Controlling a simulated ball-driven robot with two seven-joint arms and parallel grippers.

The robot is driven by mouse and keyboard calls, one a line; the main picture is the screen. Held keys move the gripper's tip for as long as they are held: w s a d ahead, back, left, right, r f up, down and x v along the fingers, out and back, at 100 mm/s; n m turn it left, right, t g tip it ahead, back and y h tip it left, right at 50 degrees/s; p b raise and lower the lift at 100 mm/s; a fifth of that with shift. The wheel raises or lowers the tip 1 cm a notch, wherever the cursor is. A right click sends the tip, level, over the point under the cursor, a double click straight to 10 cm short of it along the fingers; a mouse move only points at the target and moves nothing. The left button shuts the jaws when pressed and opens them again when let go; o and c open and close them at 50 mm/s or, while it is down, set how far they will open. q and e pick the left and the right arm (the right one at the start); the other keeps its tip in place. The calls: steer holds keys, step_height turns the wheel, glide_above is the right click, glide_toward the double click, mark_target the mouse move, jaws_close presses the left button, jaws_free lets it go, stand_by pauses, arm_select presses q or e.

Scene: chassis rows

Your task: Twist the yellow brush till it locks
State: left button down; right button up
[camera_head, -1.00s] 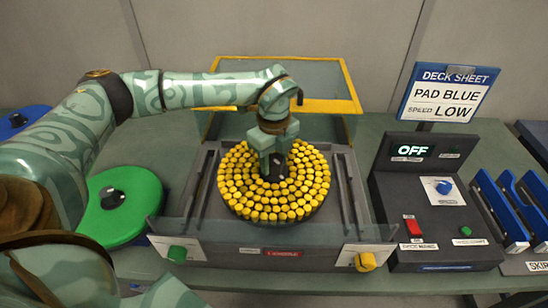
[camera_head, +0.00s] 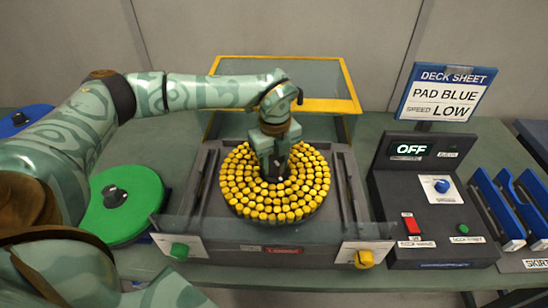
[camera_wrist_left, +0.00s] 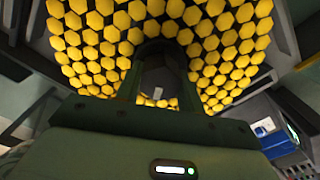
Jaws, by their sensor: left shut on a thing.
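The yellow brush (camera_head: 300,185) is a round disc of many yellow tufts lying in the grey chassis (camera_head: 208,195). It also fills the upper part of the left wrist view (camera_wrist_left: 85,45). My left gripper (camera_head: 275,172) points down at the brush's centre and is shut on its dark central hub (camera_wrist_left: 158,80). The fingers hide part of the hub, and I cannot tell whether the brush is locked. My right gripper is not in view.
A green round pad (camera_head: 125,215) and a blue pad (camera_head: 22,118) lie at the left. A control box (camera_head: 435,190) reading OFF stands at the right, below a deck sheet sign (camera_head: 447,92) reading PAD BLUE, SPEED LOW. Blue skirts (camera_head: 500,205) stand in a rack at the far right. A yellow-edged clear guard (camera_head: 285,103) stands behind.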

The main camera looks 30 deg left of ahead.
arm_select(q)
steer(key=m+p, duration=0.2)
steer(key=m, duration=0.3)
steer(key=shift+a+r+p, duration=0.1)
steer(key=shift+p, duration=0.25)
steer(key=m+p, duration=0.2)
steer(key=m, duration=0.2)
steer(key=shift+m, duration=0.3)
steer(key=c, duration=0.8)
jaws_free()
steer(key=shift+s+f, duration=0.1)
steer(key=shift+f, duration=0.2)
step_height(320, 180, up, 16)
steer(key=p, duration=0.1)
steer(key=shift+r, duration=0.2)
steer(key=shift+f, duration=0.1)
